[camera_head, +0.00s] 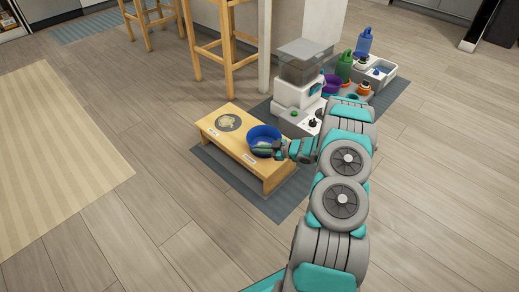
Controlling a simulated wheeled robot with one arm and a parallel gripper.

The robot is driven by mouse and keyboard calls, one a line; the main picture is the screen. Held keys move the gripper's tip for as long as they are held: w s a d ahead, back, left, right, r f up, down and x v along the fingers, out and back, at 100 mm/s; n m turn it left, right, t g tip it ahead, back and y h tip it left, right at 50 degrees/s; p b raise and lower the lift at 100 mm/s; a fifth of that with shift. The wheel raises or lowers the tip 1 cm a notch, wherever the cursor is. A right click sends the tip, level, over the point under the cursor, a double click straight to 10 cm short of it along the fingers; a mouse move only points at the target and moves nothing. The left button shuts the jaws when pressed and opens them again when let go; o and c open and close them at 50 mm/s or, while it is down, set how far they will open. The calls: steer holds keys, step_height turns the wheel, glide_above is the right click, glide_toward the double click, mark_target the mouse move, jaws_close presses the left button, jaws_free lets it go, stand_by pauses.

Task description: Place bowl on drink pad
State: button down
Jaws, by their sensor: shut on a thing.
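A blue bowl (262,133) is at the right part of a low wooden stand (236,147). My gripper (268,149) is at the bowl's near right side and is shut on it. I cannot tell whether the bowl touches the stand or is held just above it. A dark round pad (228,123) with a pale design lies on the left part of the stand. Any pad under the bowl is hidden. Two small labels are on the stand's front edge, too small to read.
The stand is on a dark grey mat (215,166). A grey-and-white dispenser (300,77) stands close behind the bowl. Beyond it are a green bottle (345,64), a purple bowl (331,84) and a white tray (388,72).

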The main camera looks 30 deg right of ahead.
steer(key=c, duration=1)
jaws_free()
